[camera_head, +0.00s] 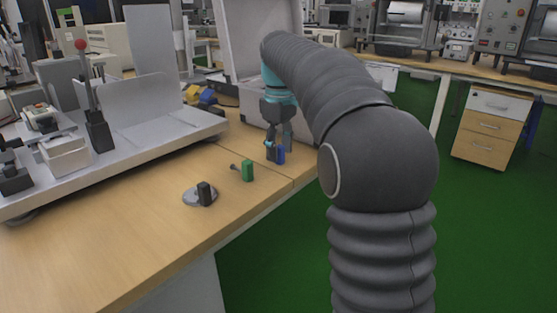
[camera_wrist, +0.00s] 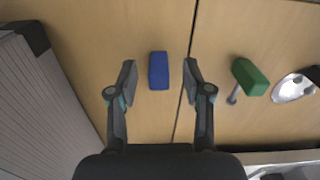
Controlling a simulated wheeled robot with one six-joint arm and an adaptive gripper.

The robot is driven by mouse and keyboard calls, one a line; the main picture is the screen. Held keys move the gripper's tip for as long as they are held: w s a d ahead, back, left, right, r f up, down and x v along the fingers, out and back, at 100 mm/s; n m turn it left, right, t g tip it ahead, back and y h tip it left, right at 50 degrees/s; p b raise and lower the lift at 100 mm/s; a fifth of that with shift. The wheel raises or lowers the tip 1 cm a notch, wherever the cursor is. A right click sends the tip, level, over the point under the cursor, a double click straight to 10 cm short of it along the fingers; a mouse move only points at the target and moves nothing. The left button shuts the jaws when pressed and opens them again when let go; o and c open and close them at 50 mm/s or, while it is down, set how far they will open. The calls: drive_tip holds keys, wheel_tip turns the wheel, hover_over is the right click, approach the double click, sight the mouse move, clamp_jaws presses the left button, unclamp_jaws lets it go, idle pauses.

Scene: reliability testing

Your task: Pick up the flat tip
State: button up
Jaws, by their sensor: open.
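Three block-shaped tips are in a row on the wooden table; I cannot tell for certain which is called the flat tip. The blue block (camera_wrist: 158,70) is between the open fingers of my gripper (camera_wrist: 160,77), with a gap on both sides. In the head view, my gripper (camera_head: 279,147) is low over the table at the blue block (camera_head: 281,155), partly hiding it. The green block (camera_head: 248,170) has a thin grey rod and is also in the wrist view (camera_wrist: 251,77). The black block (camera_head: 204,194) has a flat grey disc (camera_wrist: 292,88).
A grey metal fixture (camera_head: 150,128) with a red-knobbed lever stands left of the tips. A grey case (camera_head: 240,45) is behind my gripper. Yellow and blue parts (camera_head: 200,95) lie farther back. The table front around the black block is clear.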

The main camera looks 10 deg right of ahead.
clamp_jaws()
idle(0.3)
